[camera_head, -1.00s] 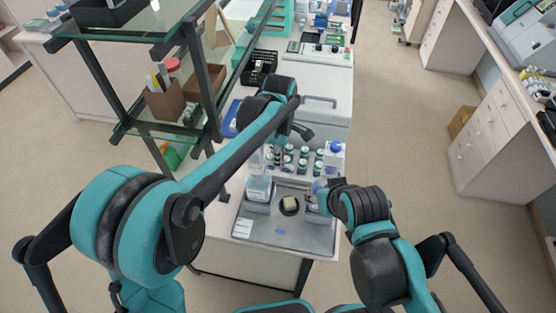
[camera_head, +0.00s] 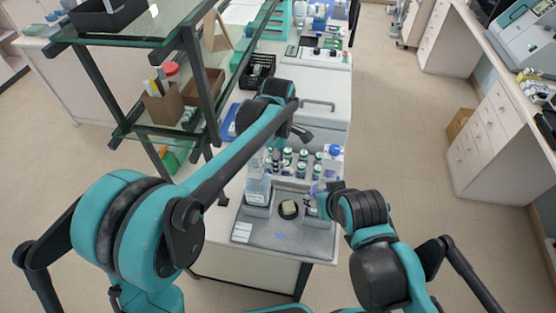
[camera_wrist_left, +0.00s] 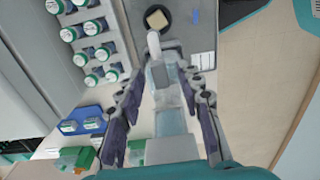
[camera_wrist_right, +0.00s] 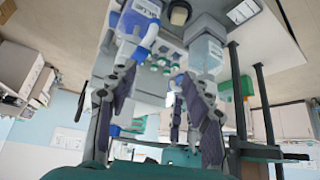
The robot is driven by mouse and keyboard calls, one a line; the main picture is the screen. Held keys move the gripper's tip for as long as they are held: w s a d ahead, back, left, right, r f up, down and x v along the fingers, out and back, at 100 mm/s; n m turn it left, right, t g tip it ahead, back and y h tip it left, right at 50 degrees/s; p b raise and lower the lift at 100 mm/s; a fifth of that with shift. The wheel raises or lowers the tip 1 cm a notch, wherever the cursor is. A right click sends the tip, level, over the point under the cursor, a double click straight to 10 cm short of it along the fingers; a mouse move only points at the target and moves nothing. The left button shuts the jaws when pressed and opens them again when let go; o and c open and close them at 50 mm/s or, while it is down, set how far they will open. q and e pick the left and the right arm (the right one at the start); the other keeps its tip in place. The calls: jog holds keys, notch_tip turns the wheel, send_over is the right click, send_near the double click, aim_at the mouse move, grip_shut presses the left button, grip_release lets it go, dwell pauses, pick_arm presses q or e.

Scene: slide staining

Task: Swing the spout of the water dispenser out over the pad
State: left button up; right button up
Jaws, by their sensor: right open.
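The water dispenser (camera_head: 257,187), a clear bottle of pale liquid, stands at the left of the grey tray (camera_head: 280,241). The pad (camera_head: 289,207), a small cream square on a black round base, lies right of it. In the left wrist view, the dispenser (camera_wrist_left: 167,90) shows between the fingers of my left gripper (camera_wrist_left: 163,78), which look open and apart. Contact cannot be told. My right gripper (camera_wrist_right: 155,85) is open and empty, near the bottle labelled BLUE (camera_wrist_right: 137,20) at the tray's right.
Several small white bottles with green caps (camera_head: 302,165) stand in a rack behind the tray. A blue-capped carton (camera_head: 334,155) stands at their right. A glass shelf unit (camera_head: 190,75) rises at the left.

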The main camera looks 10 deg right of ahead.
pick_arm(q)
notch_tip(320, 180, up, 12)
dwell(0.5)
jog(key=shift+f, duration=0.1)
